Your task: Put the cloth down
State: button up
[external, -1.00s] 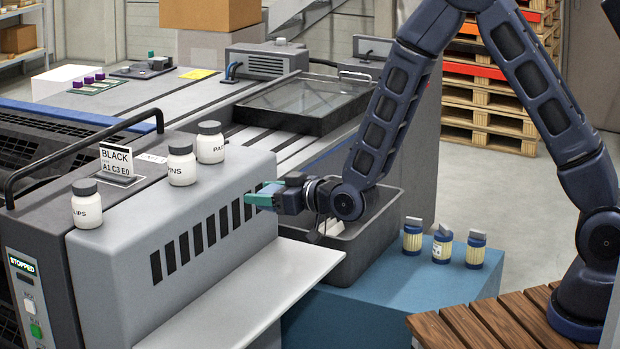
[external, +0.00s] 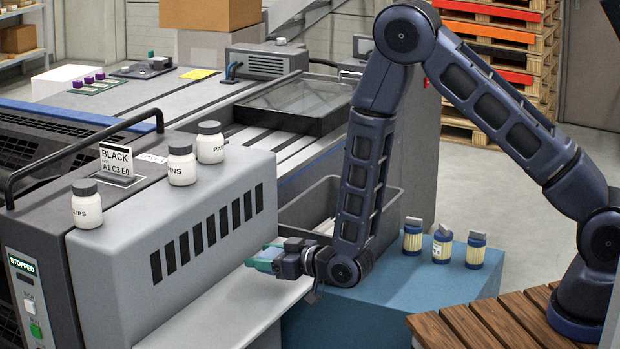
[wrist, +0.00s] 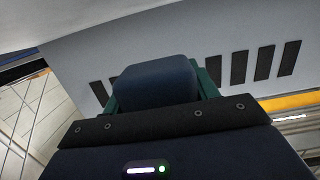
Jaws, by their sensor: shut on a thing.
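My gripper (external: 264,258) has teal fingers and is low over the pale shelf (external: 225,300), close to the grey slotted cover (external: 170,215). In the wrist view, my gripper (wrist: 157,92) has a dark blue, round-edged piece between its green fingers. I take this piece to be the cloth (wrist: 155,82); it looks like a folded pad. The gripper is shut on it. In the external view the cloth is hard to make out at the fingertips. I cannot tell whether it touches the shelf or the cover.
Three white jars, including a middle one (external: 181,166), stand on top of the cover. A dark bin (external: 310,205) stands behind my forearm. Several blue-and-cream containers, one of them (external: 442,245) in the middle, stand on the blue block (external: 400,300). The shelf's front part is clear.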

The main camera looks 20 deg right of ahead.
aim_at(267, 288)
jog(key=shift+f, duration=2.55)
jog(key=shift+f, duration=0.15)
jog(key=o, duration=0.9)
jog(key=shift+o, duration=0.2)
jog(key=shift+r, duration=0.2)
jog(key=v, duration=1.2)
jog(key=shift+f, duration=0.1)
